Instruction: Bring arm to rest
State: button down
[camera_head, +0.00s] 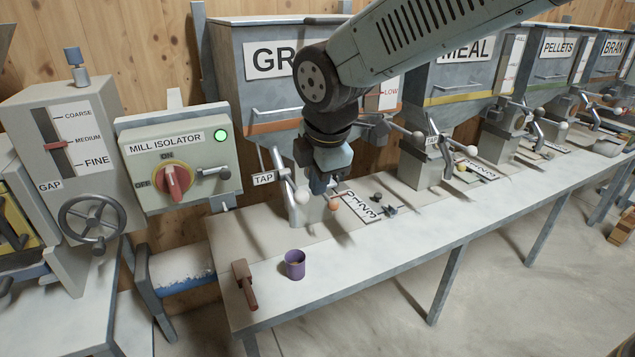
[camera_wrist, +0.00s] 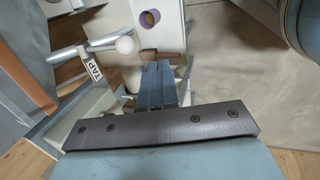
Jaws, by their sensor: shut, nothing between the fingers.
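My gripper (camera_head: 318,187) hangs from my arm in front of the first hopper, above the bench and close to the tap lever. In the wrist view my gripper (camera_wrist: 158,85) shows its fingers together, with nothing between them. The nearest tap lever (camera_head: 287,182), with a white ball end, is just left of my gripper and also shows in the wrist view (camera_wrist: 100,46). I cannot tell whether they touch. My arm reaches in from the upper right and hides part of the first hopper's label.
A purple cup (camera_head: 295,265) and a brown wooden-looking tool (camera_head: 245,284) are on the bench (camera_head: 345,258) near its left end. The mill isolator (camera_head: 180,165) shows a green light. Hoppers marked MEAL (camera_head: 460,75) and PELLETS (camera_head: 553,60) line the back. The floor in front is clear.

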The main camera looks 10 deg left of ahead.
jog(key=d+r+m+t+h, duration=0.1)
jog(key=d+r+m, duration=0.1)
jog(key=d+m, duration=0.65)
jog(key=d+r+m+t, duration=0.1)
jog(key=d+r+m, duration=0.3)
jog(key=d, duration=0.8)
jog(key=s+d+f+m, duration=0.1)
jog(key=s+d+m, duration=0.5)
jog(key=d+m, duration=0.6)
jog(key=shift+s+d+m+h, duration=0.2)
jog(key=shift+d+m+h, duration=0.2)
jog(key=shift+d, duration=0.1)
